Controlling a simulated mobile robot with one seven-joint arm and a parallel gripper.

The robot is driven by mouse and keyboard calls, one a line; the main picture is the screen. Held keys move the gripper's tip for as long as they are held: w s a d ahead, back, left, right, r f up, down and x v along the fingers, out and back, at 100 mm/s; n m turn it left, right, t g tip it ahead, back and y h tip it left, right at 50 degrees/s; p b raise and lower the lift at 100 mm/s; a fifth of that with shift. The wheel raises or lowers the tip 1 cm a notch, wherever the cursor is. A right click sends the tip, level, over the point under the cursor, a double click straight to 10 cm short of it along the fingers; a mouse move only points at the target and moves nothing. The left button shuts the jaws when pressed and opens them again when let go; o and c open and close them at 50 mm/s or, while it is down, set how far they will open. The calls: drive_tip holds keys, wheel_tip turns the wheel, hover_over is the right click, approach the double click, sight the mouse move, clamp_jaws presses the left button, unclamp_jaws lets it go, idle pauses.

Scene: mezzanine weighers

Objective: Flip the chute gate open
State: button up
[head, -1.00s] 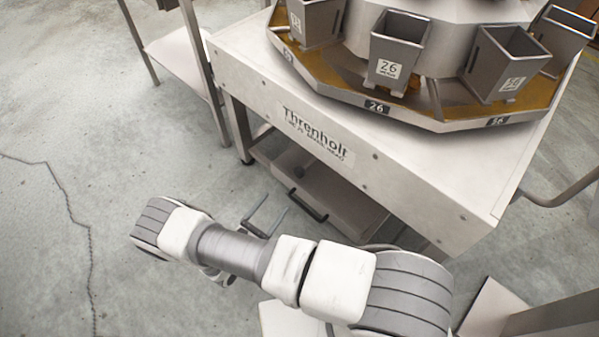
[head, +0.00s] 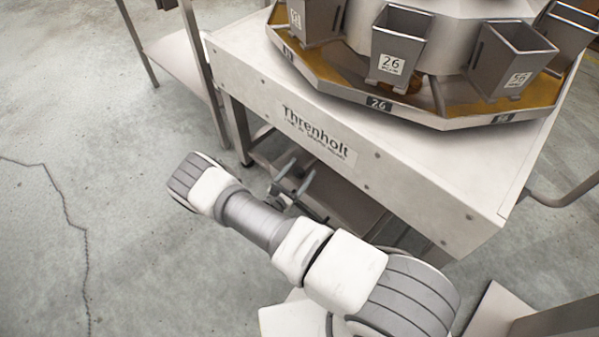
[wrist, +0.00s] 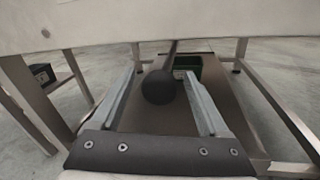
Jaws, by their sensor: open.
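A dark round knob (wrist: 158,88) on a rod shows in the wrist view, between the two fingers of my gripper (wrist: 163,74). I cannot tell whether a finger touches it. The rod runs back under the white machine body. Behind and below the knob lies a brownish-grey metal panel (wrist: 150,119), perhaps the chute gate; its hinge is not clear. In the head view my gripper (head: 299,170) is open beside the lower front of the Threnholt weigher (head: 375,172), and the knob cannot be made out there.
The weigher's edge (wrist: 90,35) hangs low over my fingers. Steel legs and rails flank both sides. A green bin (wrist: 186,65) stands farther back. A dark box (wrist: 42,73) sits on a side shelf at left. The concrete floor (head: 90,200) at left is clear.

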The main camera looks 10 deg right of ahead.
drive_tip(key=shift+c, duration=0.2)
clamp_jaws()
idle(1.1)
